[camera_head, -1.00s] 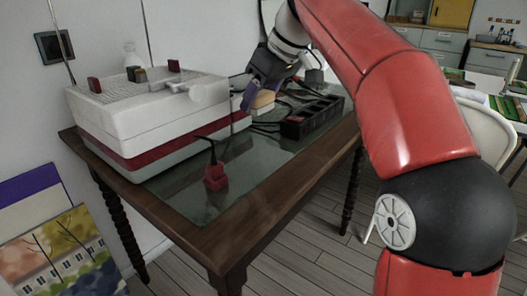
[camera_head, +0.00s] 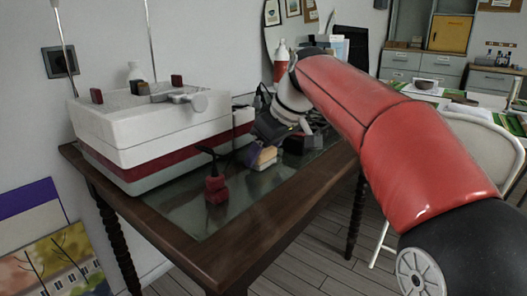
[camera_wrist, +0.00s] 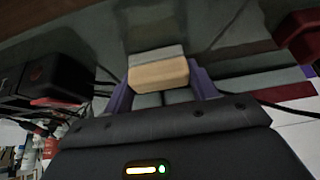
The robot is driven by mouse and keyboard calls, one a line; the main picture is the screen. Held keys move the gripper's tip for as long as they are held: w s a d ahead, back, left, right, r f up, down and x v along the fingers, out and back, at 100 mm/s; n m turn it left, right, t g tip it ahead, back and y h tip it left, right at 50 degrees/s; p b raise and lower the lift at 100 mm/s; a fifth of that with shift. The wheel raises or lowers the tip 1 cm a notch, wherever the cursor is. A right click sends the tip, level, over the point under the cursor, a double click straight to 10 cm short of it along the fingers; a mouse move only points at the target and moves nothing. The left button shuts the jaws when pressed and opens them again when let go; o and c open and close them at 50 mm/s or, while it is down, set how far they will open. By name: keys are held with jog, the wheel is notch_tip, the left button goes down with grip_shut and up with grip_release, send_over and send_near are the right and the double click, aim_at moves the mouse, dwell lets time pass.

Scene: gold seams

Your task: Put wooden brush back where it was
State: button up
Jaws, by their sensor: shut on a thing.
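The wooden brush (camera_wrist: 158,74) is a pale tan block with a grey strip along one side. In the wrist view it sits between the two purple fingers of my gripper (camera_wrist: 160,86), which are shut on it. In the head view my gripper (camera_head: 257,152) is low over the glass-topped table (camera_head: 190,190), with the brush (camera_head: 266,158) at its fingertips. I cannot tell whether the brush touches the glass.
A white and red machine (camera_head: 150,130) stands on the left of the table. A small red block with a dark stem (camera_head: 215,188) stands before it. A black box (camera_wrist: 42,72) and cables lie beside the gripper. The table's front right is clear.

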jog(key=o, duration=1.1)
jog(key=shift+f, duration=0.15)
jog(key=shift+c, duration=0.2)
jog(key=shift+r, duration=0.3)
jog(key=p+v, duration=0.3)
jog(key=v, duration=0.8)
jog(key=shift+s+d+r, duration=0.15)
jog(key=shift+s+r, duration=0.05)
jog(key=shift+r, duration=0.15)
